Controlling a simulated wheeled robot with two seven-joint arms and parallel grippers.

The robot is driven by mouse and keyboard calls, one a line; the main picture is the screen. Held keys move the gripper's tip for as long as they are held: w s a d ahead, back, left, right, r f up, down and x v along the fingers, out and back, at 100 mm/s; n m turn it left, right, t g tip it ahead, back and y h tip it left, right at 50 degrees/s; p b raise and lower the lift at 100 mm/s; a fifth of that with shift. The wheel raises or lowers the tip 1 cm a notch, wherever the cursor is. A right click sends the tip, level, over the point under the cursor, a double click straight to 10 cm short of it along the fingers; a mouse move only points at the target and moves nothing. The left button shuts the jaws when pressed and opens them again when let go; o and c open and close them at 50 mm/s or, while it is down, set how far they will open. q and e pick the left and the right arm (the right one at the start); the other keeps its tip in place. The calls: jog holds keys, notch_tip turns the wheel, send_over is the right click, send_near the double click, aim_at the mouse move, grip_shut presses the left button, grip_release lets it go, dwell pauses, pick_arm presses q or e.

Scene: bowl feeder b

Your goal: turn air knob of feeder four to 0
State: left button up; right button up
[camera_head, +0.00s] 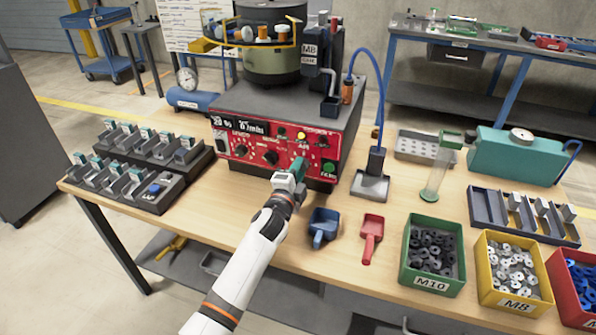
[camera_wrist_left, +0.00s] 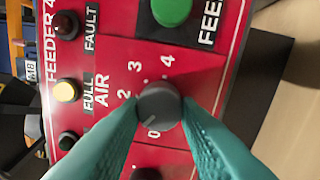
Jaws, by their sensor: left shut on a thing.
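Feeder four's red control panel (camera_head: 232,148) faces me on the grey base under the bowl. In the left wrist view, the dark grey air knob (camera_wrist_left: 160,103) sits beside the word AIR, with a dial marked 0, 2, 3 and 4 around it. A faint pale mark on the knob seems to point down-left, near the 0; I cannot tell its exact angle. My left gripper (camera_head: 298,167) reaches the panel from the front. Its teal fingers (camera_wrist_left: 160,118) are shut on the knob's two sides. In the head view the gripper hides the knob. My right gripper is out of view.
A green FEED button (camera_wrist_left: 172,10) and a lit yellow FULL lamp (camera_wrist_left: 66,91) are close to the knob. A blue scoop (camera_head: 323,226) and a red scoop (camera_head: 371,238) lie right of my arm. Black trays (camera_head: 150,195) stand at the left.

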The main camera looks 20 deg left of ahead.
pick_arm(q)
jog(key=shift+f+n+p, duration=0.15)
jog(key=shift+n+p, duration=0.25)
jog(key=shift+n, duration=3.3)
jog(key=shift+d, duration=0.1)
jog(key=o, duration=1)
jog(key=shift+c, duration=0.2)
jog(key=shift+s, duration=0.1)
jog(key=s, duration=1.2)
jog(key=shift+f, duration=0.15)
jog(key=shift+w, duration=0.1)
